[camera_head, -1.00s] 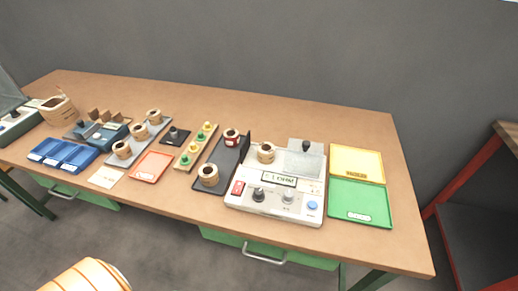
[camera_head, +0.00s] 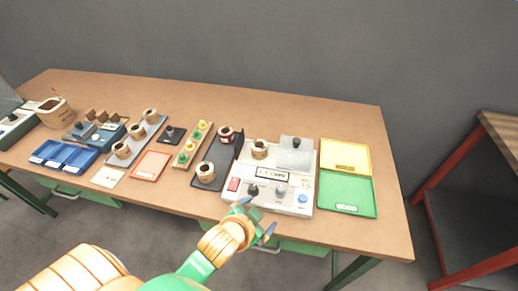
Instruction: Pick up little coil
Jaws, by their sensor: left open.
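Several little tan coils with dark open tops are on the table. One coil (camera_head: 260,149) stands on the white ohm meter (camera_head: 230,203). A row of similar coils (camera_head: 122,151) stands on a grey tray at left. My left gripper (camera_head: 256,218) is open and empty in front of the meter's front edge, apart from every coil. My right gripper is not in view.
A yellow tray (camera_head: 345,146) and a green GOOD tray (camera_head: 348,183) lie right of the meter. The table's back strip is clear.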

